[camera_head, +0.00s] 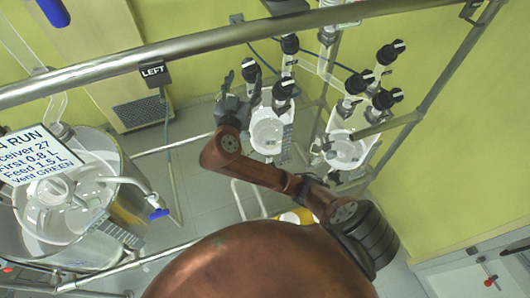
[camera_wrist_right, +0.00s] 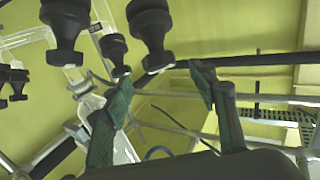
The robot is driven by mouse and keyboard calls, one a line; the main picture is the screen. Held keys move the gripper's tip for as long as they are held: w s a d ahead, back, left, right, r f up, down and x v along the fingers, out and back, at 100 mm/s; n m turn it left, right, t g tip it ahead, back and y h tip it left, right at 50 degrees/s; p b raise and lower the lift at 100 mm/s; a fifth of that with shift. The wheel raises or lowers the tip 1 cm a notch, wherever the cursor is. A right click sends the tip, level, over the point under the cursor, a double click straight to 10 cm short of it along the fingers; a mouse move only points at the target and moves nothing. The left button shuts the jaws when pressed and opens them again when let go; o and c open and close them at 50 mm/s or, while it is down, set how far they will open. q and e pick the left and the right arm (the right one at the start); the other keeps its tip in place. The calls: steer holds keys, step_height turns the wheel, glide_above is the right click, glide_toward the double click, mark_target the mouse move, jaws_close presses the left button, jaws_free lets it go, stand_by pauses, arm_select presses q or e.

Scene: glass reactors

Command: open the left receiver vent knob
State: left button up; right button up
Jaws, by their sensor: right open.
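The left receiver (camera_head: 267,131) is a clear glass vessel in the middle of the head view, with black knobs on white stems above it. One black knob (camera_head: 249,70) is close to my right gripper (camera_head: 240,88), another black knob (camera_head: 283,90) is just right of it, and a third (camera_head: 290,44) is farther back. I cannot tell which is the vent knob. My right gripper is open and empty. In the right wrist view its green-padded fingers (camera_wrist_right: 160,76) are spread below a large black knob (camera_wrist_right: 150,25) and a smaller one (camera_wrist_right: 113,50). My left gripper is out of view.
A second receiver (camera_head: 345,150) with several black knobs stands to the right. A metal rail (camera_head: 200,45) crosses the top, with a LEFT tag (camera_head: 153,73). A glass reactor (camera_head: 65,205) and a white sign (camera_head: 38,160) are at left. Frame posts surround the receivers.

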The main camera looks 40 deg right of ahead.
steer(key=s+d+f+n+g+y, duration=0.1)
steer(key=s+f+n+y, duration=0.1)
steer(key=f, duration=0.9)
steer(key=s+d+f+n+g+y+b, duration=0.1)
steer(key=s+f+n+g+y, duration=0.1)
steer(key=f, duration=1)
steer(key=s+d+f+n+g+y, duration=0.1)
steer(key=s+f+n+g+y, duration=0.1)
steer(key=f, duration=1)
steer(key=shift+d+n+y+b, duration=0.25)
steer(key=shift+n+y+b, duration=0.15)
steer(key=shift+n, duration=0.1)
steer(key=shift+s, duration=0.1)
